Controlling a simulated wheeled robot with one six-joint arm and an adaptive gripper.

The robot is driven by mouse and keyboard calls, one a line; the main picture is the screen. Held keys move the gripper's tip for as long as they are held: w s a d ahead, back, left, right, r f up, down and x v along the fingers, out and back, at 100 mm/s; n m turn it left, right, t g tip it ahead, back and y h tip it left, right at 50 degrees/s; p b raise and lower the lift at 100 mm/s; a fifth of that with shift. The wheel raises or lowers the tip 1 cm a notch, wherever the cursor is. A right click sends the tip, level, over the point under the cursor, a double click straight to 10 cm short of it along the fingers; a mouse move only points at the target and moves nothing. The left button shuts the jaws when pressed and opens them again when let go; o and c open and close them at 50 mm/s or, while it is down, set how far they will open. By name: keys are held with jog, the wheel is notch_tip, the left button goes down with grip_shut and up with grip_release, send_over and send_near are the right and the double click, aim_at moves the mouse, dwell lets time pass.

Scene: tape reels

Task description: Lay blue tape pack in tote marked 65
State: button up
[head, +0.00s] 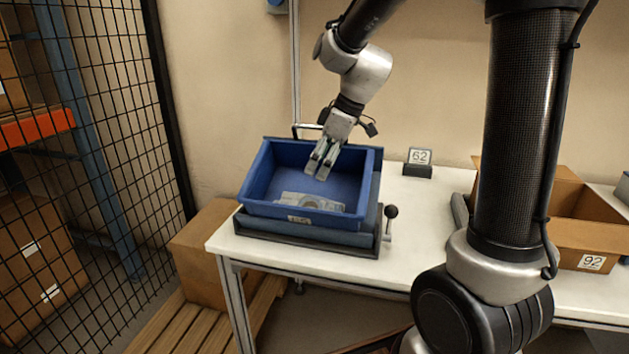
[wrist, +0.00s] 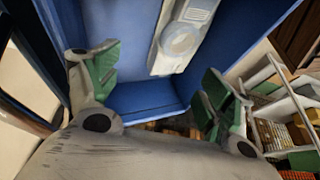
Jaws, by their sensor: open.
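A blue tote (head: 258,185) sits tilted on a dark stand at the left end of the white table; the number on its front label is too small to read. A flat clear-and-grey pack with a round reel (head: 312,202) lies on its floor near the front wall. I cannot make out blue in the pack. My gripper (head: 321,165) is above the tote's opening, pointing down, open and empty. In the wrist view the pack (wrist: 187,38) lies beyond the spread fingers (wrist: 160,88), apart from them, inside the tote (wrist: 235,40).
A card marked 62 (head: 419,157) stands on the table right of the tote. A cardboard box marked 92 (head: 592,262) is at the right. A black knob lever (head: 390,213) sticks up beside the tote stand. A mesh fence (head: 110,110) stands at the left.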

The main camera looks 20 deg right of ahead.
jog(key=v, duration=0.5)
jog(key=s+d+m+h, duration=0.2)
jog(key=s+d+m, duration=0.3)
jog(key=s, duration=0.6)
jog(key=s+d+m+t+h, duration=0.1)
jog(key=s+d+m, duration=0.4)
jog(key=s, duration=0.6)
jog(key=shift+s+r+m+t+h, duration=0.3)
jog(key=shift+r+m+h, duration=0.1)
jog(key=shift+m, duration=0.2)
